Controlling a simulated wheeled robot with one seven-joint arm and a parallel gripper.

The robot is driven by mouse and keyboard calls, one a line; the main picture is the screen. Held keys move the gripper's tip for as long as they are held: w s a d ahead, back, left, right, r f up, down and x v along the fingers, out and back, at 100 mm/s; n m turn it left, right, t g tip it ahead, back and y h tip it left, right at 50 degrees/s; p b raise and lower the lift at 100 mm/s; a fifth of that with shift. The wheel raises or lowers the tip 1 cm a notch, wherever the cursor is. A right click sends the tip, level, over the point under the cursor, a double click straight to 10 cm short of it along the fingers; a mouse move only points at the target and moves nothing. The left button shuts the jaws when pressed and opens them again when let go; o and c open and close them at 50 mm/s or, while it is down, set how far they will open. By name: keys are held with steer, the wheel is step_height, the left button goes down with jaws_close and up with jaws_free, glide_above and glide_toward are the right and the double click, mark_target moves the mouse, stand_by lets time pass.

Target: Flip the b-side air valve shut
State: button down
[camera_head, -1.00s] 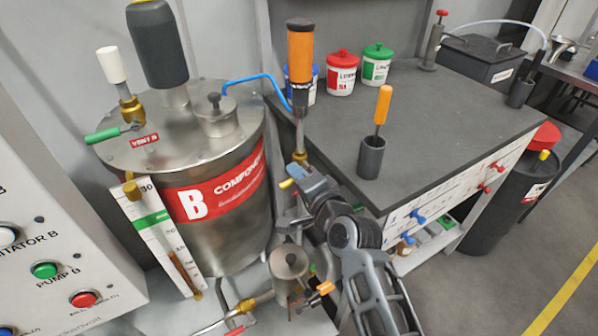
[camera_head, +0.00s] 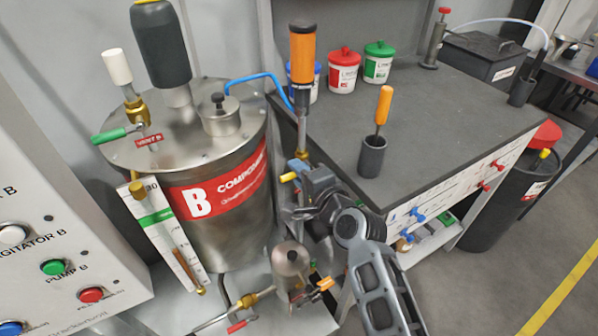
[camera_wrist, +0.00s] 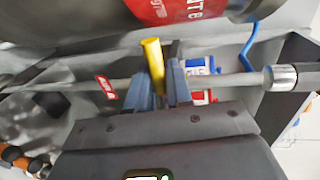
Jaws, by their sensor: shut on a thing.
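The b-side air valve's yellow lever (camera_head: 289,177) sits on the upright air pipe below the orange-and-black cylinder (camera_head: 302,50), right of the component B tank (camera_head: 235,185). My gripper (camera_head: 298,168) is at this lever, with its blue fingertips close to the pipe. In the wrist view the yellow lever (camera_wrist: 153,58) stands between my two blue fingers (camera_wrist: 160,88), which are shut on it. Its end sticks out past the fingertips. The valve body is mostly hidden behind my gripper in the head view.
A green-handled vent valve (camera_head: 117,134) sits on the tank lid. A blue hose (camera_head: 255,76) runs from the lid to the pipe. A dark workbench (camera_head: 440,120) with lidded pots stands to the right. A small metal pot (camera_head: 290,262) is below my gripper.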

steer(key=c, duration=1.2)
jaws_free()
steer(key=v, duration=0.7)
steer(key=shift+s+d, duration=0.25)
steer(key=shift+s, duration=0.05)
steer(key=s+d+f+n+t+h, duration=0.1)
steer(key=s+d+f+n+h, duration=0.2)
steer(key=s+d, duration=0.65)
steer(key=s+d+f+n+h, duration=0.1)
steer(key=s+d+f+h, duration=0.4)
steer(key=s, duration=0.7)
steer(key=s+d+r+n, duration=0.3)
steer(key=s+r, duration=0.4)
steer(key=s, duration=0.4)
steer(key=s+d+r+n, duration=0.3)
steer(key=s+r, duration=0.4)
steer(key=s, duration=0.4)
steer(key=shift+s+d+n+t+h, duration=0.3)
steer(key=shift+s+n+t+h, duration=0.1)
steer(key=shift+n, duration=0.3)
